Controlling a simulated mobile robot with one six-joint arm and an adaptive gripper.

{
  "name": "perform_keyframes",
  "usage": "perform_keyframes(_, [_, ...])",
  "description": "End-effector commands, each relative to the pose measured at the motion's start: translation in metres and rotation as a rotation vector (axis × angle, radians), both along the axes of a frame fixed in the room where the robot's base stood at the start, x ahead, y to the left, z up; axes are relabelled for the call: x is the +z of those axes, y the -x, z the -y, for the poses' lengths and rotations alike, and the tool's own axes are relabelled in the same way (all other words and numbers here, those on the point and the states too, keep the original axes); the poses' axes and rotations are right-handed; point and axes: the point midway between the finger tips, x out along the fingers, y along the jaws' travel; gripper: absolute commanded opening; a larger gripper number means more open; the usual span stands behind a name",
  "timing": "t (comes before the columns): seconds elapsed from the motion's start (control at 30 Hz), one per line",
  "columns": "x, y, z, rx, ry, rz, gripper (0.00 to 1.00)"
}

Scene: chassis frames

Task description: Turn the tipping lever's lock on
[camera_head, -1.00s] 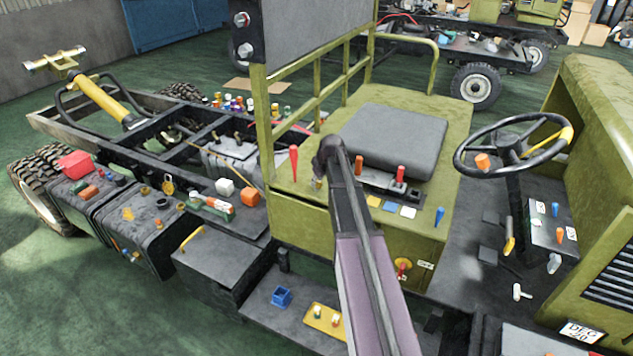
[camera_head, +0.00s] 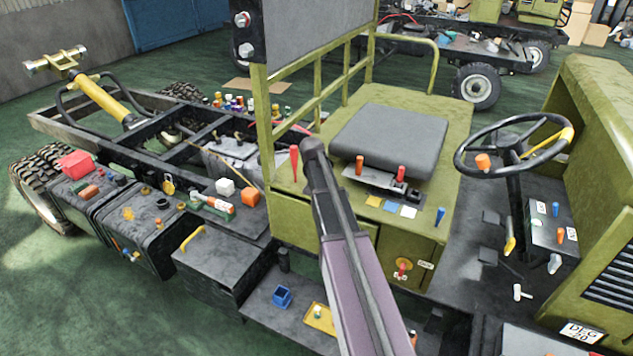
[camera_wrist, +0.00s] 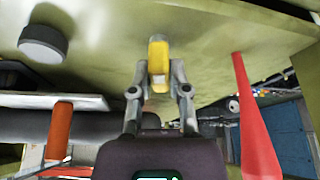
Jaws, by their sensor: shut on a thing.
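A tall red lever (camera_head: 294,163) stands on the olive seat box (camera_head: 284,225), left of my arm. The same red lever shows large at the right of the wrist view (camera_wrist: 255,125). No label tells me whether it is the tipping lever. My gripper (camera_wrist: 158,85) is shut on a small yellow piece (camera_wrist: 158,52) in the wrist view, close to the olive surface, with the red lever to its right. I cannot tell whether this piece is the lock or which position it is in. In the head view my arm hides the fingers and the yellow piece.
An orange lever (camera_wrist: 58,130) and a round grey knob (camera_wrist: 43,43) lie left of the gripper in the wrist view. Right of my arm are the dark seat (camera_head: 390,140) and a red-topped lever (camera_head: 401,174). Olive rails (camera_head: 317,85) rise behind the red lever.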

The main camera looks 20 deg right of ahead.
Motion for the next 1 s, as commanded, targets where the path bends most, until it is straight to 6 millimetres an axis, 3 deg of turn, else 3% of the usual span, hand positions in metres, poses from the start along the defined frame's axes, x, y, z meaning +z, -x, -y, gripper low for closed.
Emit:
perform_keyframes(0.4, [-0.0007, 0.0018, 0.0004, -0.236, -0.001, -0.005, 0.00])
perform_keyframes(0.93, [-0.0008, 0.0028, 0.0009, -0.268, -0.001, -0.005, 0.00])
perform_keyframes(0.97, [-0.0008, 0.0028, 0.0010, -0.268, -0.001, -0.005, 0.32])
perform_keyframes(1.0, [-0.0007, 0.0026, 0.0010, -0.268, -0.002, -0.005, 0.44])
